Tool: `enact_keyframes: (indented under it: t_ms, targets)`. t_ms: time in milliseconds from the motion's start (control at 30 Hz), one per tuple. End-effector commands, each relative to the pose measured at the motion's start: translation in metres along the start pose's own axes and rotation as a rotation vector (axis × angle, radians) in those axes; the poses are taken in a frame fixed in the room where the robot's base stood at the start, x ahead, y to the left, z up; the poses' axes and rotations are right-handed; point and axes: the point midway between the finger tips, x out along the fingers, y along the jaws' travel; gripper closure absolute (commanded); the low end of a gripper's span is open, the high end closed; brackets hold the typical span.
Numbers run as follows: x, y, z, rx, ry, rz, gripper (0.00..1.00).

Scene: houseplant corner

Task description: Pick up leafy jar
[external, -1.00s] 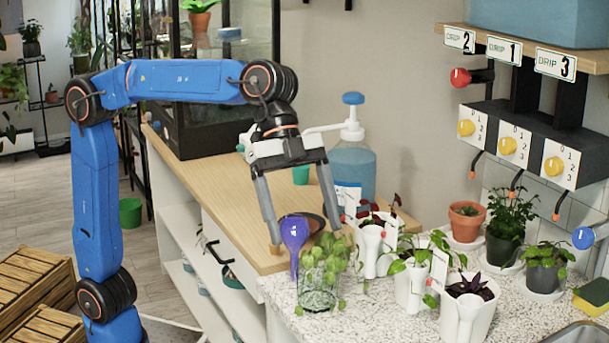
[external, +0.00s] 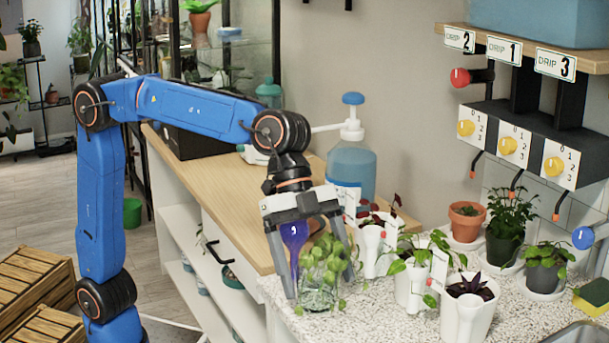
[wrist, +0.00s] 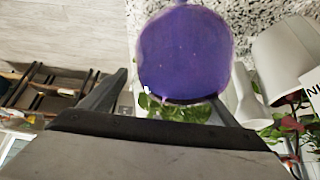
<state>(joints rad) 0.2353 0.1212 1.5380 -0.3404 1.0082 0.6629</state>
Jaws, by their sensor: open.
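The leafy jar (external: 318,292) is a clear glass jar with green leaves, standing at the left corner of the speckled counter. A purple watering bulb (external: 294,236) sticks up from its left side. My gripper (external: 319,284) is open and lowered over the jar, with one finger on its left and the other on its right. I cannot tell whether the fingers touch the glass. In the wrist view the purple bulb (wrist: 185,52) fills the middle and hides most of the jar. Some of the jar's leaves (wrist: 178,110) show below the bulb.
White pots with plants (external: 412,285) stand close on the right, one (external: 372,250) just behind the right finger.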

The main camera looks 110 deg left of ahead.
Motion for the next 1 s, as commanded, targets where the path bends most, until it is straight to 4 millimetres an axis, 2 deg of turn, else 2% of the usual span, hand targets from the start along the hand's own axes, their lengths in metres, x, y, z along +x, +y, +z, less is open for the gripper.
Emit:
enact_keyframes:
  t_ms: [133, 300, 333, 767, 1000]
  targets:
    - [-0.001, 0.0, 0.0, 0.0, 0.0, 0.0, 0.2]
    - [-0.001, 0.0, 0.0, 0.0, 0.0, 0.0, 0.61]
    - [-0.001, 0.0, 0.0, 0.0, 0.0, 0.0, 0.66]
    - [-0.003, 0.0, -0.002, 0.0, 0.001, 0.0, 0.66]
    - [-0.013, 0.0, -0.008, 0.0, 0.002, -0.001, 0.66]
